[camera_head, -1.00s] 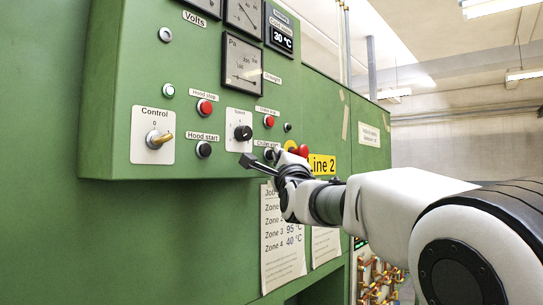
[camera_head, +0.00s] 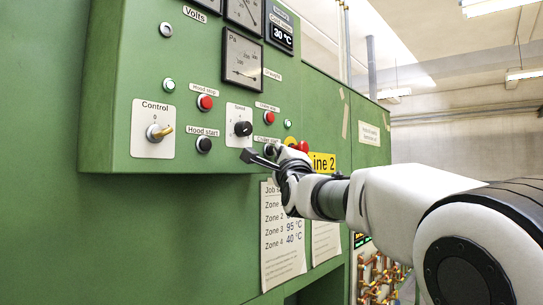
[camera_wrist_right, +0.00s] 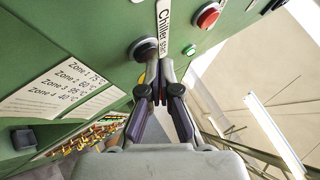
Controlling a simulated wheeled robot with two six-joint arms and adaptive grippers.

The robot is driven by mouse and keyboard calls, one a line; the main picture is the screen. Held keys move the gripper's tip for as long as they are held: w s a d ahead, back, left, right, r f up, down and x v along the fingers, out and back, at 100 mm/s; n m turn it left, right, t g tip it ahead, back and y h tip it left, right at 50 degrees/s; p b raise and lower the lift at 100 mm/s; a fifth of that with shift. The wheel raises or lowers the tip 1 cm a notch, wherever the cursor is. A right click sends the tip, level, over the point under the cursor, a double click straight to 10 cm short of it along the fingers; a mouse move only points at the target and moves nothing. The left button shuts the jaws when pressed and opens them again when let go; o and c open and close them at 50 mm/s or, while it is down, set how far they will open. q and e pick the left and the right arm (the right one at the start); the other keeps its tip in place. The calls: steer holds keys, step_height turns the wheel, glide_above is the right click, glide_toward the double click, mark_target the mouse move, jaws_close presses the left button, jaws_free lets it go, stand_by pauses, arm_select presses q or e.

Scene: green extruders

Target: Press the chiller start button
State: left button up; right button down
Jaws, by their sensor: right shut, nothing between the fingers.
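The chiller start button (camera_head: 270,149) is a round black button on the green panel, under its white label (camera_head: 265,139). My right gripper (camera_head: 277,160) is in front of it and partly hides it. In the right wrist view the black button (camera_wrist_right: 144,48) shows just left of my shut, empty fingertips (camera_wrist_right: 160,66), beside the "Chiller start" label (camera_wrist_right: 164,30). The fingertips are very close to the button; I cannot tell whether they touch it or whether it is pressed in. My left gripper is not in view.
A red button (camera_head: 269,118) sits above the chiller button, with a green lamp (camera_head: 287,124) nearby. A red mushroom button (camera_head: 303,146) is just right of my gripper. The hood start button (camera_head: 204,145), hood stop button (camera_head: 205,102) and a speed knob (camera_head: 243,128) are to the left.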

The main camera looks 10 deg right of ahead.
steer(key=shift+s+d, duration=0.25)
steer(key=shift+s, duration=0.1)
steer(key=s+d+b, duration=0.1)
steer(key=s+b, duration=0.1)
steer(key=s+d+b, duration=0.2)
steer(key=b, duration=0.1)
stand_by(0.3)
steer(key=shift+w, duration=0.1)
stand_by(0.5)
